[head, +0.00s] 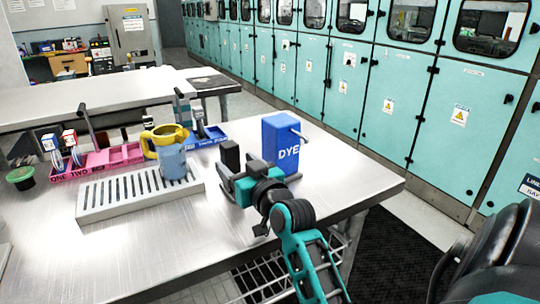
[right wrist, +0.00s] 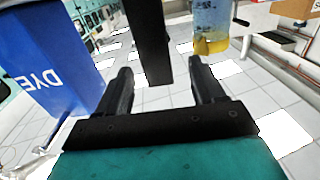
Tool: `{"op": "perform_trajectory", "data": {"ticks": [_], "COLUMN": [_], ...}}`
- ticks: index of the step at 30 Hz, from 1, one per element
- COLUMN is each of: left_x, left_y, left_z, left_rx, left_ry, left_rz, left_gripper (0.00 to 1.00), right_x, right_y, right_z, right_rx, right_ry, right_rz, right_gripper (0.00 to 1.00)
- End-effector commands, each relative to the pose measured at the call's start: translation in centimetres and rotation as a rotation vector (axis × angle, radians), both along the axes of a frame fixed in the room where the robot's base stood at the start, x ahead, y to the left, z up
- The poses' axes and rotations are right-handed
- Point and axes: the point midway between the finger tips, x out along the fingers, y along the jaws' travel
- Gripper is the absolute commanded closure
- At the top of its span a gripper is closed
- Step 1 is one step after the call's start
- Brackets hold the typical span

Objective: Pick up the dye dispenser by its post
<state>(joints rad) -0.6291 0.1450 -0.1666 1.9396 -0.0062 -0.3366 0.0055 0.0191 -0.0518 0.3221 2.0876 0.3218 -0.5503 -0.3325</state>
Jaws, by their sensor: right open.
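The blue box marked DYE (head: 280,145) stands upright on the metal table, with a grey crank at its upper right. A dark upright post (head: 229,154) stands just left of it; I cannot tell how the two are joined. My right gripper (head: 230,181) is open, low in front of the post and beside the box. In the right wrist view, the dark post (right wrist: 147,38) shows between the two open fingers (right wrist: 160,78), with gaps on both sides. The blue box (right wrist: 48,62) fills the left there, its letters upside down. My left gripper is out of view.
A pink rack (head: 105,163) stands behind. The table's right front is clear.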

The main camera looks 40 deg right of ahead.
Motion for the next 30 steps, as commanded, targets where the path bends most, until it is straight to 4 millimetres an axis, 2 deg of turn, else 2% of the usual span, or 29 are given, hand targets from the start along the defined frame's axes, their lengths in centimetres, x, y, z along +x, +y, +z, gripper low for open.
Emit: {"op": "perform_trajectory", "data": {"ticks": [3, 10, 19, 29, 30], "left_x": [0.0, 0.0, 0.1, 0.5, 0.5], "left_y": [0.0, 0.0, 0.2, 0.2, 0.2], "left_z": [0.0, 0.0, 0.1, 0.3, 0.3], "left_rx": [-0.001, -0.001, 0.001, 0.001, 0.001], "left_ry": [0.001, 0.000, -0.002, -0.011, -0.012], "left_rz": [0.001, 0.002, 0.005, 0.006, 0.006], "left_gripper": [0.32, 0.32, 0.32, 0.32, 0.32], "right_x": [1.4, 2.8, 6.5, 7.0, 7.0], "right_y": [-0.3, -0.6, -1.5, -1.6, -1.6], "right_z": [0.0, 0.2, 0.4, 0.4, 0.4], "right_rx": [0.001, 0.000, 0.000, 0.000, 0.000], "right_ry": [0.000, -0.001, 0.001, 0.001, 0.001], "right_rz": [0.000, -0.001, 0.000, -0.001, -0.001], "right_gripper": [0.32, 0.32, 0.32, 0.32, 0.36]}}
